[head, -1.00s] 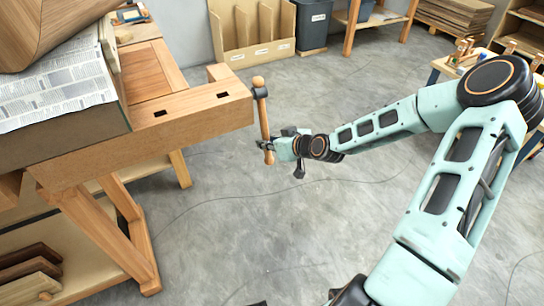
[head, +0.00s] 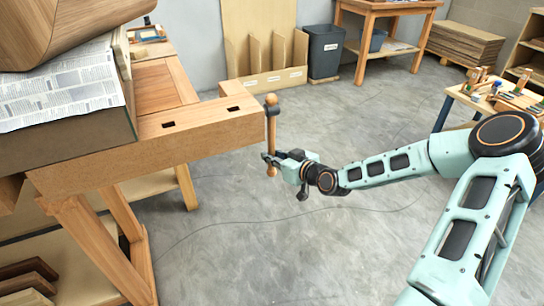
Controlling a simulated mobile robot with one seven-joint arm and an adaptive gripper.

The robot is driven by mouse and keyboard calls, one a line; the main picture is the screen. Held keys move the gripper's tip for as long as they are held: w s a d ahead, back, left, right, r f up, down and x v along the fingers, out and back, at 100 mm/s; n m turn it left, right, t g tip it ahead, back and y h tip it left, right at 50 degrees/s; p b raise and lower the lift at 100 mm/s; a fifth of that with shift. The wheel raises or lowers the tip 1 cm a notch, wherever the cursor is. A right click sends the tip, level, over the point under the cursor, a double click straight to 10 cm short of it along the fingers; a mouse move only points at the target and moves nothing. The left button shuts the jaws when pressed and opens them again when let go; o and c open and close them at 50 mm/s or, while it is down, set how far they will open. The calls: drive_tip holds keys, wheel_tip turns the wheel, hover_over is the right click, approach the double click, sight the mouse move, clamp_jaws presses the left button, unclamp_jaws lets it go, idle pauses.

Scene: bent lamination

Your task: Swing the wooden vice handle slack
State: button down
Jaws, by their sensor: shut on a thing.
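The wooden vice handle (head: 271,132) is a round bar with knobbed ends. It stands nearly upright in front of the right end of the bench vice jaw (head: 238,125). A dark collar around the bar shows near its top. My gripper (head: 271,160) is at the handle's lower part, just above the bottom knob, and is shut on it. The fingers are small and dark in this view, and their far side is partly hidden by the bar.
The workbench (head: 95,170) fills the left, with a newspaper-covered block (head: 62,88) and a curved wooden piece on it. Grey floor right of the bench is open, with a thin cable on it. A dark bin (head: 324,52) and tables stand behind.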

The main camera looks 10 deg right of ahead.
drive_tip(key=c, duration=1.9)
unclamp_jaws()
drive_tip(key=shift+a, duration=0.25)
drive_tip(key=shift+o, duration=0.5)
drive_tip(key=shift+d, duration=0.1)
drive_tip(key=shift+s, duration=0.1)
drive_tip(key=v, duration=1.2)
